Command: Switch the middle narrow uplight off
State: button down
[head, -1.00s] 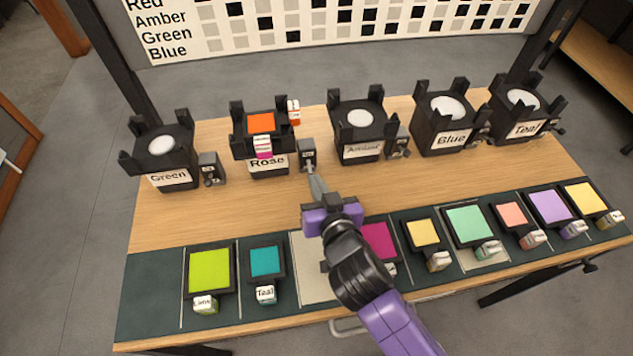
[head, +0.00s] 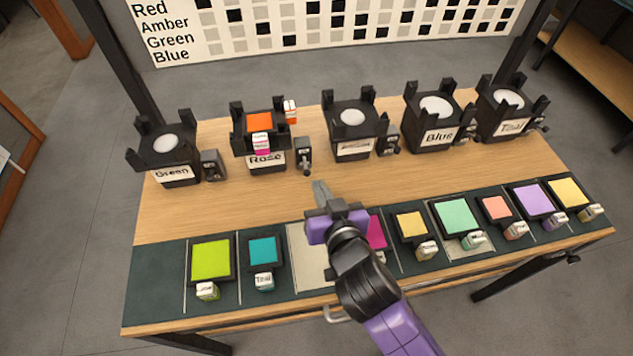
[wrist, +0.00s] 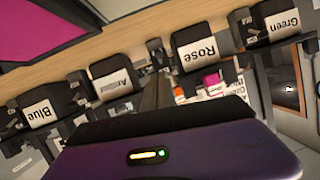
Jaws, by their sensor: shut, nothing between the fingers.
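Several black uplights stand in a row on the wooden table. They are labelled Green (head: 170,160), Rose (head: 259,142), one with a hard-to-read label (head: 354,135), Blue (head: 437,122) and Teal (head: 507,112). Each has a small switch box at its right. The switch box by Rose (head: 304,152) has a dark lever low on its front; its on or off position is too small to tell. My gripper (head: 320,192) is shut and empty, in front of that box and apart from it. In the wrist view, Rose (wrist: 200,55) and the switch box (wrist: 157,55) appear beyond my fingers.
A dark mat (head: 155,285) along the front edge holds several coloured filters, including lime (head: 210,258) and teal (head: 263,250). A chart board (head: 330,30) stands behind. Bare wood lies between mat and uplights.

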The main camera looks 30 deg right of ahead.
jog(key=v, duration=0.2)
jog(key=f+v, duration=0.1)
jog(key=v, duration=0.2)
jog(key=b+v, duration=0.1)
jog(key=v, duration=0.1)
jog(key=shift+s+a+f, duration=0.1)
jog(key=shift+s+f, duration=0.2)
jog(key=shift+s, duration=0.1)
